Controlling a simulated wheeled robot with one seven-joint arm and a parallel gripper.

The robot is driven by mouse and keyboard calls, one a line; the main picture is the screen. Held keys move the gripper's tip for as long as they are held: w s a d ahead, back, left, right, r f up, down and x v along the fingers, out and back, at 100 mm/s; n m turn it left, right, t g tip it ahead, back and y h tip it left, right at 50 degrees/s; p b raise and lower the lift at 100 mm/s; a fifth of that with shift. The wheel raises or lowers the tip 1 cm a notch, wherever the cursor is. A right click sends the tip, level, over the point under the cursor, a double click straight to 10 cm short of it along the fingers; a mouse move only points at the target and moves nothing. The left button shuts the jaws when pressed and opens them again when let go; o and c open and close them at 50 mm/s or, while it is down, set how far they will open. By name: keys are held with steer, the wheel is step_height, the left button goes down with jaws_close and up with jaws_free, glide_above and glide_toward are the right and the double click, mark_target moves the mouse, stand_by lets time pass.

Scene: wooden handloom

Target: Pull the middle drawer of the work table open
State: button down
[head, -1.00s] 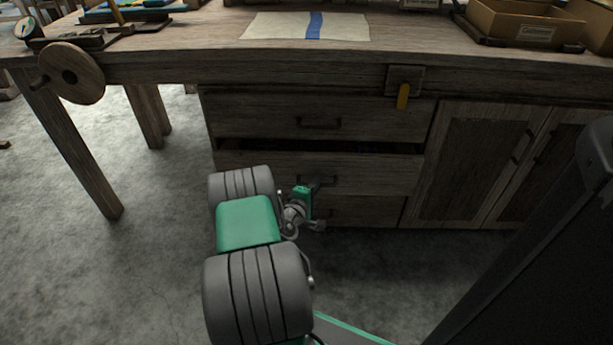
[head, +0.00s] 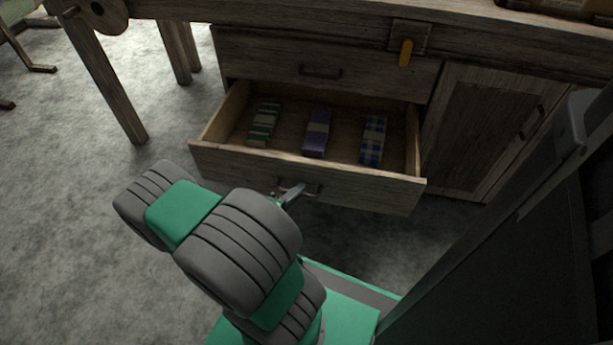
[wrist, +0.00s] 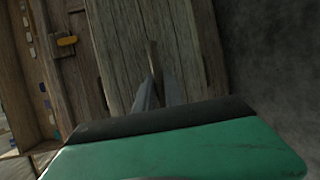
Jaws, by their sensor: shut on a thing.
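The middle drawer (head: 215,158) of the wooden work table (head: 150,8) stands well out from the cabinet in the head view. Three folded cloth bundles lie in it: a green striped one (head: 264,124), a purple one (head: 317,132) and a blue checked one (head: 373,139). My gripper (head: 290,192) is at the drawer's front, shut on its dark handle (head: 312,190). My arm hides part of the handle. In the wrist view the gripper fingers (wrist: 156,85) reach to the wooden drawer front (wrist: 185,50).
The top drawer (head: 380,72) above is shut. A cupboard door (head: 485,125) is to the right. An orange-yellow tab (head: 405,52) hangs at the table edge. Open grey floor (head: 60,220) lies to the left.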

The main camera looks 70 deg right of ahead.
steer(key=shift+s+a, duration=0.25)
steer(key=shift+a, duration=0.45)
steer(key=shift+s+a, duration=0.2)
steer(key=shift+a, duration=0.45)
steer(key=c, duration=1.5)
jaws_free()
steer(key=shift+w, duration=0.1)
steer(key=shift+o, duration=0.2)
